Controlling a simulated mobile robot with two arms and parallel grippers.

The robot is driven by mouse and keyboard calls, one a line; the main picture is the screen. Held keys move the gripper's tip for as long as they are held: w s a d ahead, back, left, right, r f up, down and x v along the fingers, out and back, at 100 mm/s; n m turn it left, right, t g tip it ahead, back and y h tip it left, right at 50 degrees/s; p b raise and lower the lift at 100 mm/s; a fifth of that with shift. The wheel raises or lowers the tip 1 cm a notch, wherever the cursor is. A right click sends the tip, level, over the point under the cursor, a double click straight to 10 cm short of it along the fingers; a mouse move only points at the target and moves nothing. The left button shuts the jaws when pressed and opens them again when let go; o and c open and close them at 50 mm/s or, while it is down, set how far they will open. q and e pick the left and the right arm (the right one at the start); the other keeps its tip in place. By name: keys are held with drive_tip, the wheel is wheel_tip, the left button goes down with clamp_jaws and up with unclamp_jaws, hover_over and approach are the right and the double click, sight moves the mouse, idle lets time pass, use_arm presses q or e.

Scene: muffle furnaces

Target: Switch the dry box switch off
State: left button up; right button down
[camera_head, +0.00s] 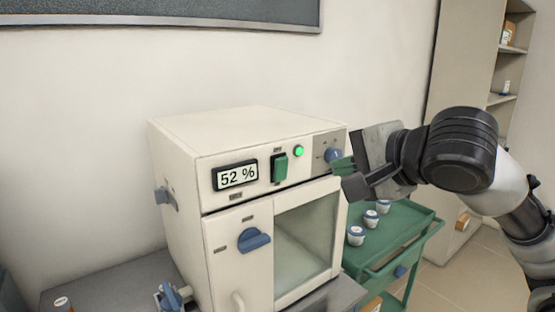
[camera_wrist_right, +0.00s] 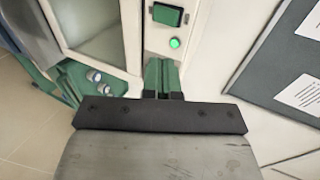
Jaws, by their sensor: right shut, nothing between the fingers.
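The dry box (camera_head: 225,132) is a cream cabinet with a lit display (camera_head: 236,175) reading 52 %. Its green rocker switch (camera_head: 279,168) sits right of the display, with a glowing green lamp (camera_head: 299,151) beyond it. My right gripper (camera_head: 343,166) is shut and empty, at the right end of the front panel, close to the blue knob (camera_head: 333,155). In the right wrist view, the shut green fingers (camera_wrist_right: 161,76) point towards the lamp (camera_wrist_right: 175,43) and the switch (camera_wrist_right: 167,14). Contact with the panel cannot be told. My left gripper is not in view.
A blue door handle (camera_head: 254,239) and a window (camera_head: 303,241) are below the panel. A green cart (camera_head: 412,223) with several small blue-and-white jars stands to the right. A blue-handled fitting (camera_head: 171,297) is on the grey bench (camera_head: 105,281). Shelves (camera_head: 497,100) stand behind my right arm.

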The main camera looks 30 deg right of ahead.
drive_tip(key=p, duration=0.4)
approach(285, 161)
wheel_tip(285, 161, down, 3)
drive_tip(key=w, duration=0.3)
drive_tip(key=w+p, duration=0.1)
drive_tip(key=w, duration=0.1)
drive_tip(key=shift+w+a, duration=0.25)
drive_tip(key=shift+a, duration=0.1)
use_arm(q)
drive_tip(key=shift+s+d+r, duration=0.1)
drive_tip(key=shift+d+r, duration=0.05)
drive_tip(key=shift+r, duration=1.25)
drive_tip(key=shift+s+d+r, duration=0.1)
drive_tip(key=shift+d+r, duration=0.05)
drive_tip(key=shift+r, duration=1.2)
use_arm(e)
drive_tip(key=shift+w+f, duration=0.15)
drive_tip(key=shift+w, duration=0.35)
drive_tip(key=r+p, duration=0.1)
drive_tip(key=p, duration=0.2)
drive_tip(key=shift+w+g, duration=0.3)
drive_tip(key=shift+f, duration=0.35)
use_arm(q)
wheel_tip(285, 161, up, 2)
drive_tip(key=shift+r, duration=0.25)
